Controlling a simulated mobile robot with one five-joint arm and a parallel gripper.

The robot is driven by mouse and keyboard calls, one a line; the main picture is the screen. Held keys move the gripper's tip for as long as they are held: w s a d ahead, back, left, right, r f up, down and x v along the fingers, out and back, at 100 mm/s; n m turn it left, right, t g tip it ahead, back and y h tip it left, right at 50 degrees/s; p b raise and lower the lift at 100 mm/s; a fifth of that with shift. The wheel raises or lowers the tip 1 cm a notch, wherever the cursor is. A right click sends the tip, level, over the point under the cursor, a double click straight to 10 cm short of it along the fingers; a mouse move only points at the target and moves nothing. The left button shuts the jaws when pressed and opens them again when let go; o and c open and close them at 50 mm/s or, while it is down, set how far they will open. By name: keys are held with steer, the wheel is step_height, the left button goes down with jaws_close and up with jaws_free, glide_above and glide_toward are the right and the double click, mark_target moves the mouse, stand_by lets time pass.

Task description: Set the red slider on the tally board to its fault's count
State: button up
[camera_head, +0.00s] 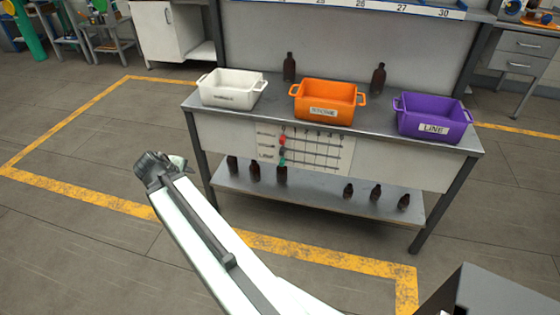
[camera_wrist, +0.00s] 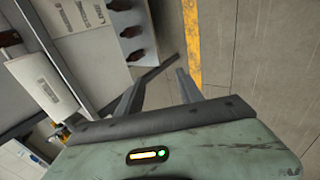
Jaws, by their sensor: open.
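The tally board (camera_head: 320,152) hangs on the front of the workbench, with rows, labels and a line of numbers along its top. The red slider (camera_head: 283,140) sits near the board's left end, by the 0 column. A green slider (camera_head: 282,161) is below it, also at the left. Part of the lettered board (camera_wrist: 82,14) shows at the top left of the wrist view; the red slider cannot be made out there. My gripper (camera_head: 175,162) is left of the board and apart from it. In the wrist view its two fingers (camera_wrist: 162,82) are apart with nothing between them.
White (camera_head: 232,88), orange (camera_head: 328,101) and purple (camera_head: 432,118) bins stand on the workbench (camera_head: 375,128). The orange one reads STONE, the purple LINE; the white label is unclear. Two amber bottles (camera_head: 289,68) stand behind. Several bottles (camera_head: 376,192) stand on the lower shelf. The floor in front is clear.

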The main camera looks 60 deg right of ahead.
steer(key=s+d+f+n+h+b, duration=0.25)
steer(key=d+f+b, duration=0.2)
steer(key=d, duration=0.55)
steer(key=n+t+h+b, duration=0.2)
steer(key=n+h+b, duration=0.6)
steer(key=n+b, duration=0.85)
glide_toward(281, 142)
steer(key=d+m+b, duration=0.1)
steer(key=d+b, duration=0.1)
steer(key=x, duration=0.8)
steer(key=shift+w+p, duration=0.15)
steer(key=shift+p, duration=0.15)
steer(key=shift+a, duration=0.1)
jaws_close()
